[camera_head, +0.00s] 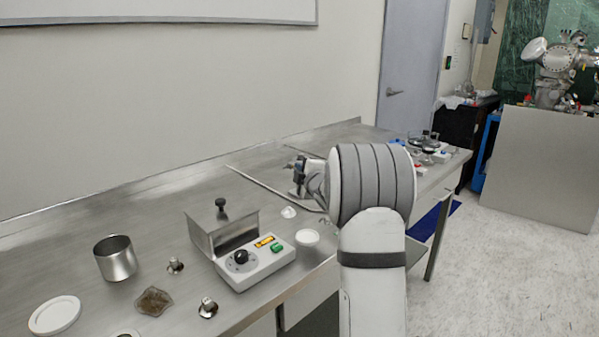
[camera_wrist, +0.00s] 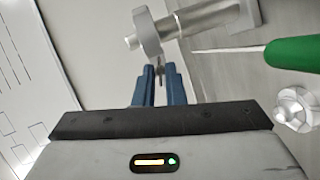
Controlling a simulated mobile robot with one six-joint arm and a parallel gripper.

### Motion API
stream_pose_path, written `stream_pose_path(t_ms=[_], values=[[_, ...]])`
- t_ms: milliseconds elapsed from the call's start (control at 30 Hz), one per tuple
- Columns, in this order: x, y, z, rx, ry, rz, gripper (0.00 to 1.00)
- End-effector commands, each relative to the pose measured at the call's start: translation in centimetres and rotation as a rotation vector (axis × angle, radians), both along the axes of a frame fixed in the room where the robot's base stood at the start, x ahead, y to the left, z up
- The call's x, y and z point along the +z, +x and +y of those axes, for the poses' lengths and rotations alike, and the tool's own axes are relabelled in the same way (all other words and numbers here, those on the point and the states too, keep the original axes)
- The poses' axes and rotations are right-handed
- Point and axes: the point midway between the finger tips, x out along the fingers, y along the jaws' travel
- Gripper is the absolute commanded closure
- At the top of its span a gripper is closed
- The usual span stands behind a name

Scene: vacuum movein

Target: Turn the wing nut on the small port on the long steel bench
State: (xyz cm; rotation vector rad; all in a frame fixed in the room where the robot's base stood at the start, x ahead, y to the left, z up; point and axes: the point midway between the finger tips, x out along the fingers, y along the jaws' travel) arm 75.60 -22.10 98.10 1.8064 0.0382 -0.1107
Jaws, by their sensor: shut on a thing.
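The small port (camera_wrist: 205,17) shows in the wrist view as a grey metal tube with a ring-shaped clamp (camera_wrist: 148,33) around its end. The wing nut (camera_wrist: 161,62) is a small metal piece below the clamp, mostly hidden between the blue fingers. My gripper (camera_wrist: 160,80) is shut on it, with the two fingers on either side. In the head view my gripper (camera_head: 299,183) is over the long steel bench (camera_head: 150,205), towards its far part. My wrist hides much of the port there.
A green-handled tool (camera_wrist: 294,53) and a shiny metal fitting (camera_wrist: 296,108) lie close to my gripper. Glassware stands at the far end.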

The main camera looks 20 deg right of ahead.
Motion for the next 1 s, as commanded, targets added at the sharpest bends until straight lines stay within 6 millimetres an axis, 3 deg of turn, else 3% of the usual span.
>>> stream_pose_path(t_ms=[433,1000], values=[[0.7,0.0,-0.1,0.000,0.106,0.041,1.00],[1.4,0.0,-0.4,-0.003,0.574,0.213,1.00]])
